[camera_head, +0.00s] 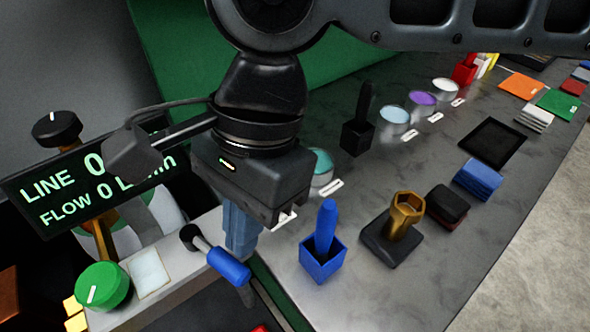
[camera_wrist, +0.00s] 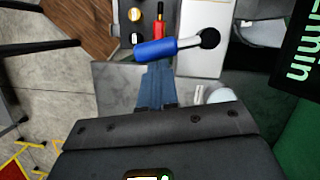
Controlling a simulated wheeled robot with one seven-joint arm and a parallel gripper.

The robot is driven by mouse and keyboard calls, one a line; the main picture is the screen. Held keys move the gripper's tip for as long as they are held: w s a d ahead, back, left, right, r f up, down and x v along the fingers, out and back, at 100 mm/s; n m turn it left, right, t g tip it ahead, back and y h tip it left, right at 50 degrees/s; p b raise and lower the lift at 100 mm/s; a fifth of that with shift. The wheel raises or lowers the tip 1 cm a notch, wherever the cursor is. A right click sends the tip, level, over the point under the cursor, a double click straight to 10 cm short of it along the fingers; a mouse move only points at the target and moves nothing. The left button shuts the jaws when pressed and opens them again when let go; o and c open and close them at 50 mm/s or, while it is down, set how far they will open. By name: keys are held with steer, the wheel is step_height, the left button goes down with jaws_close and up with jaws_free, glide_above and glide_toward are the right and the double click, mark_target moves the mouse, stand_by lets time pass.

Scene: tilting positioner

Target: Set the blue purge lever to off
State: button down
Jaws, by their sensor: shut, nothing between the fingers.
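The blue purge lever (camera_head: 228,266) is a blue cylindrical handle on a short rod from a black round pivot (camera_head: 190,237), at the edge of the light panel. The handle points down and right from the pivot. In the wrist view the lever (camera_wrist: 156,49) lies nearly level, with its pivot on the right. My gripper (camera_head: 246,293) points down with its blue-grey fingers shut and empty. The handle crosses in front of the fingers in the head view, hiding part of them. In the wrist view my gripper (camera_wrist: 156,66) reaches up to the handle. I cannot tell whether they touch.
A green knob (camera_head: 103,287) and a black knob (camera_head: 57,128) stand left. A display (camera_head: 60,190) reads LINE 0 and FLOW 0. On the grey bench, a blue holder (camera_head: 322,262) and a brass hex piece (camera_head: 406,212) stand right of my gripper.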

steer(key=shift+s+a, duration=0.1)
steer(key=shift+s, duration=0.7)
steer(key=shift+s+a, duration=0.1)
steer(key=shift+s, duration=0.05)
